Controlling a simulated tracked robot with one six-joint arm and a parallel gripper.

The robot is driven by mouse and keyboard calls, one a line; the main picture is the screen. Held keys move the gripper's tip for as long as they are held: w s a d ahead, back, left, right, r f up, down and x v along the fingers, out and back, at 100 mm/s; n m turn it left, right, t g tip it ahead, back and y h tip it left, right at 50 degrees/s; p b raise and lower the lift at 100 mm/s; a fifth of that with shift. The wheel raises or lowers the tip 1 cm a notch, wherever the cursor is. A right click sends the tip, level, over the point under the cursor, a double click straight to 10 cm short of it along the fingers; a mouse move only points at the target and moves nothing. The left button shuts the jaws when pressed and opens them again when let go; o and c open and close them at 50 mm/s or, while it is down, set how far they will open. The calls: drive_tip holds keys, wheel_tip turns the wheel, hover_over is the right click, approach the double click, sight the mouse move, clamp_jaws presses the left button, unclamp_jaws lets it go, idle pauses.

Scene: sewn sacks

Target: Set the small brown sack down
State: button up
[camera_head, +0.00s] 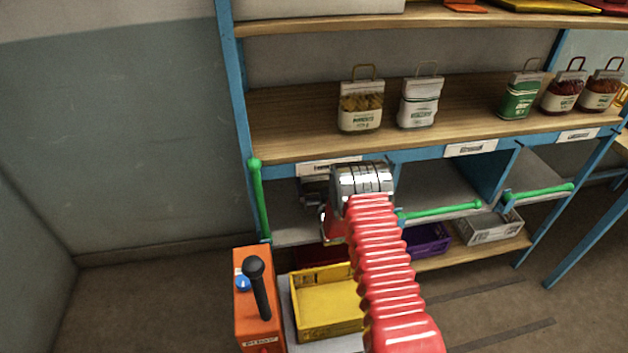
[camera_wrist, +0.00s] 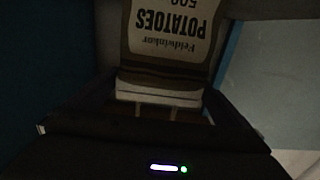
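The small brown sack (camera_wrist: 168,73) shows in the wrist view, dim, with a pale label reading POTATOES upside down in the picture. Its pale top edge and thin loop handle lie towards my gripper (camera_wrist: 160,100), whose dark fingers reach in from both sides and appear closed on its top. In the head view my gripper is mostly hidden behind my silver wrist, in front of the left compartment (camera_head: 290,232) under the middle shelf board. The sack cannot be made out clearly there, and its base is out of sight in the wrist view.
Several small bags, among them a yellow-brown one (camera_head: 360,106) and a green one (camera_head: 522,95), stand on the wooden shelf (camera_head: 290,137). Green rails (camera_head: 440,212) edge the compartments. A yellow crate (camera_head: 326,320), a purple crate (camera_head: 428,241) and a grey crate (camera_head: 490,229) are below.

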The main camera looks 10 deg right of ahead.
drive_tip(key=s, duration=1.2)
drive_tip(key=shift+r, duration=0.1)
idle(0.7)
drive_tip(key=shift+s, duration=0.1)
